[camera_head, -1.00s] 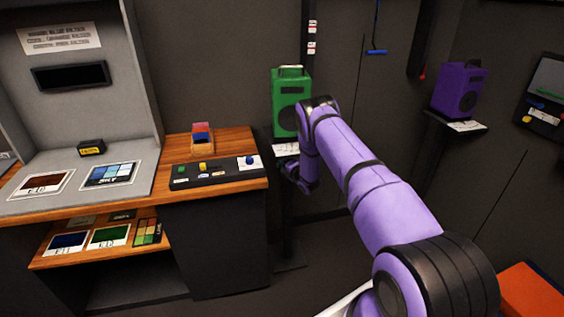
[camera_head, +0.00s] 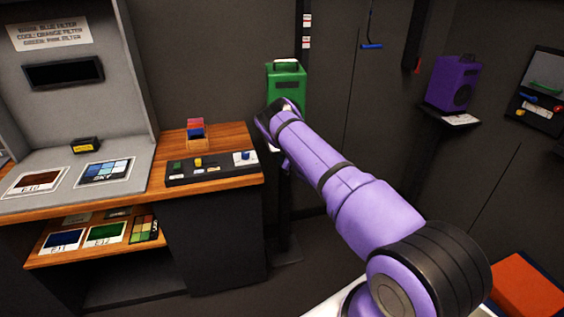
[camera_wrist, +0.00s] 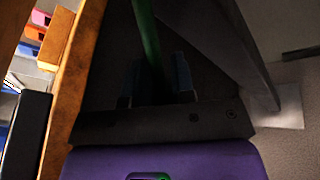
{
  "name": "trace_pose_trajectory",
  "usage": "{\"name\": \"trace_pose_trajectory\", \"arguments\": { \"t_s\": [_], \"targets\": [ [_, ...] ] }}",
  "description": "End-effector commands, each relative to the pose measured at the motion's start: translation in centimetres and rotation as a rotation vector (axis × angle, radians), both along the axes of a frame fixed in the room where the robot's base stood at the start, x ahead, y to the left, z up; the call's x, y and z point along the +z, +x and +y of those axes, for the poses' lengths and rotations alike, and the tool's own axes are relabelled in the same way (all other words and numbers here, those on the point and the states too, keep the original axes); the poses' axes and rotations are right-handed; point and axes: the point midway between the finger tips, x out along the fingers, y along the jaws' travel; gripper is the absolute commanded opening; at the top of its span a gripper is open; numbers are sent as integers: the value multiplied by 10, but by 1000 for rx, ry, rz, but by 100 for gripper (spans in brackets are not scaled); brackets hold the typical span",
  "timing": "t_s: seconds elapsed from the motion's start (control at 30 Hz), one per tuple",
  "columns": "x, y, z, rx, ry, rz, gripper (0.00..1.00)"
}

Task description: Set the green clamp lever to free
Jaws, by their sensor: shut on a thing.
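A narrow green bar (camera_wrist: 148,40), which looks like the green clamp lever, runs down from the top of the wrist view. Its lower end lies between the dark fingers of my gripper (camera_wrist: 155,82), which are shut on it. That area is in deep shadow, so the exact contact is hard to see. In the head view my purple arm reaches toward the stand under the green speaker box (camera_head: 287,82), and my gripper and the lever are hidden behind the arm. The lever's setting cannot be read.
A wooden desk (camera_head: 228,137) with a control panel (camera_head: 214,168) stands just left of my arm; its edge is close in the wrist view (camera_wrist: 72,75). A dark post (camera_wrist: 225,45) is on the right there. A purple speaker (camera_head: 453,83) sits farther right.

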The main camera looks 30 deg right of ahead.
Motion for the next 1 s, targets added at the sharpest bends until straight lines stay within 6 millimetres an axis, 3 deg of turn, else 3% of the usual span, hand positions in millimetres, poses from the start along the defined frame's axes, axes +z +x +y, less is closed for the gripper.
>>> {"name": "trace_pose_trajectory", "arguments": {
  "t_s": [0.57, 0.6, 0.63, 1.0],
  "targets": [
    [-3, -2, -1, 0, -31, 13, 0],
    [-3, -2, 0, 0, -30, 13, 30],
    [-3, -2, -1, 0, -30, 13, 37],
    [-2, -5, -1, 0, -31, 12, 38]
  ]
}}
